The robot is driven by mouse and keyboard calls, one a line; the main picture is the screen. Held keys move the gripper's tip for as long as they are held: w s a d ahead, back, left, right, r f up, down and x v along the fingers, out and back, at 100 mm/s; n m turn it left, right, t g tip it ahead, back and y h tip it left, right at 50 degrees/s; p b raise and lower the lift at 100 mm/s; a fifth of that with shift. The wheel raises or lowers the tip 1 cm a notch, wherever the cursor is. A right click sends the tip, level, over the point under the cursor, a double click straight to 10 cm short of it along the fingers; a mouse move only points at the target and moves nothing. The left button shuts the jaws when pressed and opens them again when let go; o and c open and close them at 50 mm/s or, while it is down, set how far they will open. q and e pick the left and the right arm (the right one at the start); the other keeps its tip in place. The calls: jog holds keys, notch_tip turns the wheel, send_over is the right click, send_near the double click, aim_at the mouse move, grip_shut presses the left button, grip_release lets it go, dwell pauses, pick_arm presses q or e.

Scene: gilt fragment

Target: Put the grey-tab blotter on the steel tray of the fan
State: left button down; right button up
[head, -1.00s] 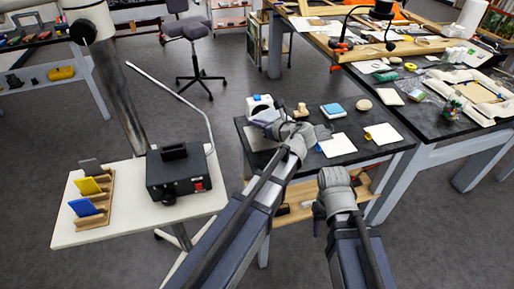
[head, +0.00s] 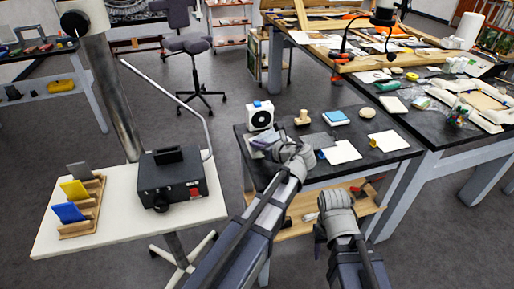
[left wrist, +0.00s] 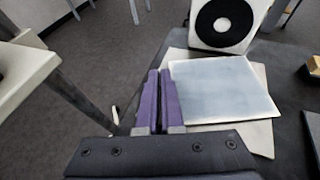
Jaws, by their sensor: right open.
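The white fan (head: 260,116) with a dark round grille stands at the back left of the black table; its lower part shows at the top of the left wrist view (left wrist: 222,20). My left gripper (head: 264,142) is in front of it. In the left wrist view its purple fingers (left wrist: 160,90) are close together at the left edge of a pale bluish sheet, the blotter (left wrist: 225,90); they hide the grey tab. The blotter overlaps a beige-looking plate, the steel tray (left wrist: 262,140); whether they touch is unclear. My right gripper (head: 319,235) is open and empty near the lower shelf.
A blue-tab blotter (head: 343,152) and a yellow-tab blotter (head: 388,140) lie to the right. A grey square (head: 318,141), wooden stamp (head: 302,117) and blue-topped block (head: 336,118) are nearby. A black box (head: 178,178) and card rack (head: 82,226) stand on the white stand at left.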

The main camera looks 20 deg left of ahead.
pick_arm(q)
jog(key=c, duration=1.5)
grip_release()
jog(key=shift+f, duration=0.2)
jog(key=o, duration=0.4)
pick_arm(e)
jog(key=shift+f, duration=0.15)
pick_arm(q)
jog(key=shift+r, duration=0.15)
